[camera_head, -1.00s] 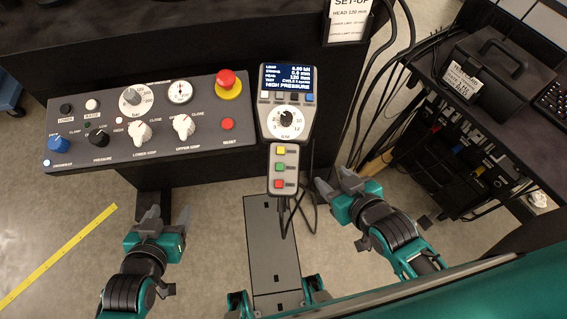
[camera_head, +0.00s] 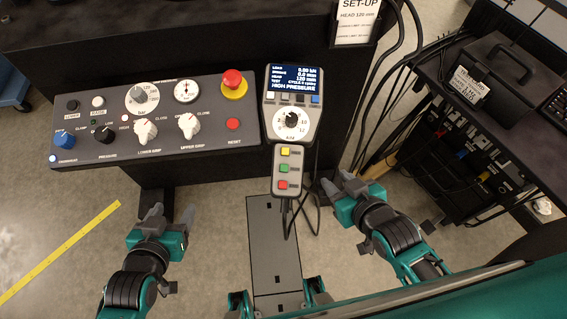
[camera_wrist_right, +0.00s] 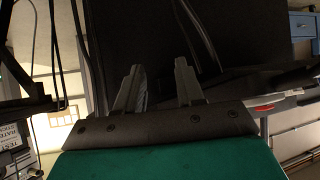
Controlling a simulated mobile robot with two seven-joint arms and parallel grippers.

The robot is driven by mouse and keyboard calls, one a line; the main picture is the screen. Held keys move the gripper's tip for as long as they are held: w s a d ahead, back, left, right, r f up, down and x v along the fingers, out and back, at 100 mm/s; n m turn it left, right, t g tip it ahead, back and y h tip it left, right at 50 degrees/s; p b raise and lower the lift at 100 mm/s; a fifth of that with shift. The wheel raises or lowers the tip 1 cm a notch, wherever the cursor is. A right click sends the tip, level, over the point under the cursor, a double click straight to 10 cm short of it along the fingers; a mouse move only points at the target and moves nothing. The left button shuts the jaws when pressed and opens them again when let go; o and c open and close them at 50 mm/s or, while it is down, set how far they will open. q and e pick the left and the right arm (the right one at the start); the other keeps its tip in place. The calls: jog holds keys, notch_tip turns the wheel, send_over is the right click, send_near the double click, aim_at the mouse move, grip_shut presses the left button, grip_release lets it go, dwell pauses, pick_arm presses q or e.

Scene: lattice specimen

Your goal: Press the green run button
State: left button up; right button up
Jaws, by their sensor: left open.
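The green button (camera_head: 284,168) is the middle one of three on a small grey pendant box (camera_head: 275,185), between a yellow button (camera_head: 285,152) and a red button (camera_head: 283,185). The box hangs below a grey controller with a lit screen (camera_head: 294,79). My right gripper (camera_head: 336,183) is open and empty, to the right of the box and apart from it. Its two spread fingers (camera_wrist_right: 157,88) also show in the right wrist view, with nothing between them. My left gripper (camera_head: 171,213) is open and empty, below the control panel and left of the box.
A wide control panel (camera_head: 217,148) with knobs and a red emergency stop (camera_head: 232,80) lies left of the controller. Black cables (camera_head: 376,85) hang to the right. A side bench carries a black case (camera_head: 497,75). The floor shows between my grippers and the panel.

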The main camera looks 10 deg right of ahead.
grip_shut()
dwell(1.4)
